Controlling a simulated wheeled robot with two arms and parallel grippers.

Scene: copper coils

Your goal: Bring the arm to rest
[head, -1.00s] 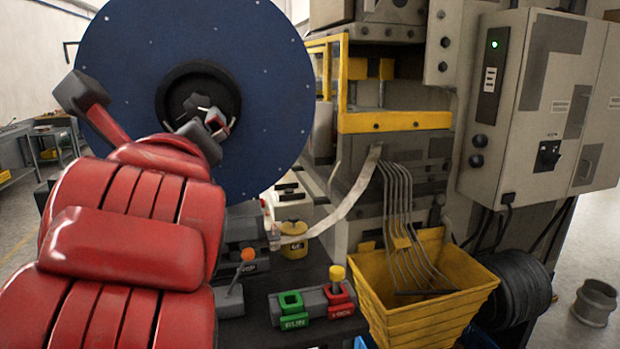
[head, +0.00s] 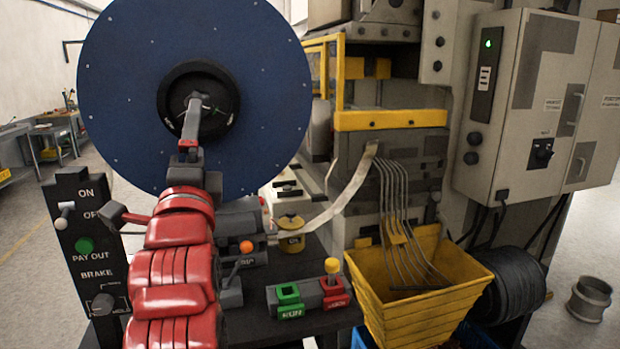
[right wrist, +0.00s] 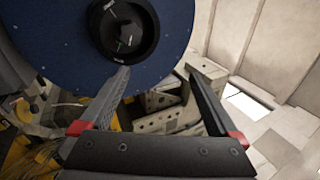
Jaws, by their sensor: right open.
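My right arm, red and grey, rises from the bottom left of the head view. Its gripper (head: 197,100) is in front of the dark hub (head: 172,105) of a large blue reel (head: 115,70). The gripper is seen nearly edge-on there. In the right wrist view the gripper (right wrist: 157,72) is open, its two dark fingers apart with nothing between them. The reel (right wrist: 70,55) and its hub (right wrist: 125,30) lie beyond the fingertips. I cannot tell the exact gap to the reel. My left gripper is not in view.
A control post (head: 85,245) stands left of the arm. A button box (head: 310,298) and a lever with an orange knob (head: 246,247) are to its right. A yellow bin (head: 415,310) stands under metal strips. A grey cabinet (head: 520,90) is at right.

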